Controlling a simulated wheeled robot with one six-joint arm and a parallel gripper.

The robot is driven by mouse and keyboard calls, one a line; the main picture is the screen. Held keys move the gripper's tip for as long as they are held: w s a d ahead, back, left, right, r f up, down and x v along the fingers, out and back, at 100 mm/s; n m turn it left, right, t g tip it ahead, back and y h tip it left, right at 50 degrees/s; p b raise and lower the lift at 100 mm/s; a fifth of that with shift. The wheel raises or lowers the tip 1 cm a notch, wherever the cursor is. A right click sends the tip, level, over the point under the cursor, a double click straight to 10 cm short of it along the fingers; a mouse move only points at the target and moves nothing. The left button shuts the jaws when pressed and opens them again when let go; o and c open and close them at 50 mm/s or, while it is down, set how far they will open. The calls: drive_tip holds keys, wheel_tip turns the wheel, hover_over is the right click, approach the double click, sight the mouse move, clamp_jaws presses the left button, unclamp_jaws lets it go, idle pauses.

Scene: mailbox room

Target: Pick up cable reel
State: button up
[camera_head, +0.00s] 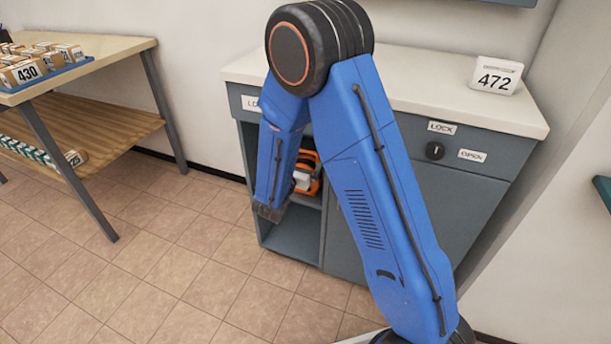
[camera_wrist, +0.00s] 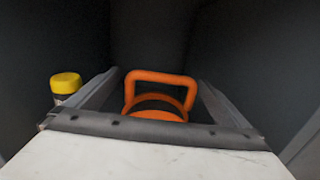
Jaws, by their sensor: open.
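The cable reel (camera_wrist: 156,100) is orange, with a squared loop handle at its top. In the wrist view it stands straight ahead, between the two grey fingers of my gripper (camera_wrist: 157,80). The fingers are spread wide and hold nothing. I cannot tell how far past the fingertips the reel sits. Its lower part is hidden behind my gripper's body. In the head view, orange (camera_head: 309,158) shows inside the open cabinet compartment, largely covered by my blue arm.
A yellow-capped container (camera_wrist: 66,88) stands left of my gripper inside the dark compartment. Compartment walls are close on both sides. The cabinet (camera_head: 440,190) has a closed door on the right and a 472 sign (camera_head: 496,76) on top. A table (camera_head: 95,62) holds boxes at left.

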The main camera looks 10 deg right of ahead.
drive_tip(key=shift+x, duration=1.95)
drive_tip(key=shift+s+d, duration=0.1)
drive_tip(key=c, duration=2.1)
